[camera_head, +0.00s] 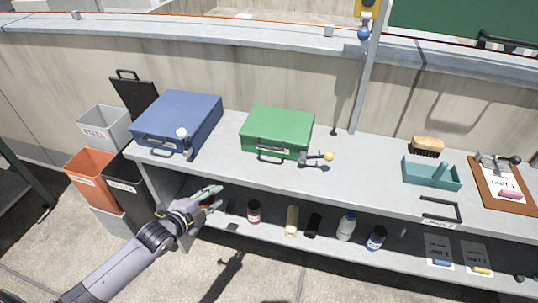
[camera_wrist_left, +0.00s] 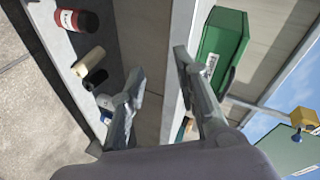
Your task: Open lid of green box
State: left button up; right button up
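A green box (camera_head: 277,131) with its lid closed sits on the bench top, right of the blue box. It has a dark handle (camera_head: 270,158) on its front and a lever with a yellow knob (camera_head: 328,156) at its right front. In the left wrist view the green box (camera_wrist_left: 226,42) shows at the upper right, beyond the fingers. My left gripper (camera_head: 213,197) is in front of the bench edge, left of and nearer than the green box. In the left wrist view its two fingers (camera_wrist_left: 160,75) are apart with nothing between them. My right gripper is not in view.
A blue box (camera_head: 180,118) with a white-knobbed lever stands left of the green box. The lower shelf holds several bottles and cans, including a red jar (camera_head: 253,211). A teal tray (camera_head: 431,174), brush (camera_head: 427,145) and clipboard (camera_head: 503,184) lie right. Bench space right of the green box is clear.

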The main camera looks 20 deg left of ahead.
aim_at(269, 148)
pick_arm(q)
jog(key=d+r+m+t+h+b, duration=0.1)
jog(key=d+r+m+h, duration=0.15)
jog(key=r, duration=0.35)
jog(key=d+r+m+t+h, duration=0.1)
jog(key=d+r+m, duration=0.25)
jog(key=r, duration=0.25)
jog(key=shift+n, duration=0.3)
jog(key=x, duration=1.1)
jog(key=f+p+x, duration=0.1)
jog(key=x, duration=0.5)
jog(key=shift+w, duration=0.15)
jog(key=shift+w+d, duration=0.1)
jog(key=shift+g, duration=0.3)
grip_shut()
jog(key=shift+f, duration=0.15)
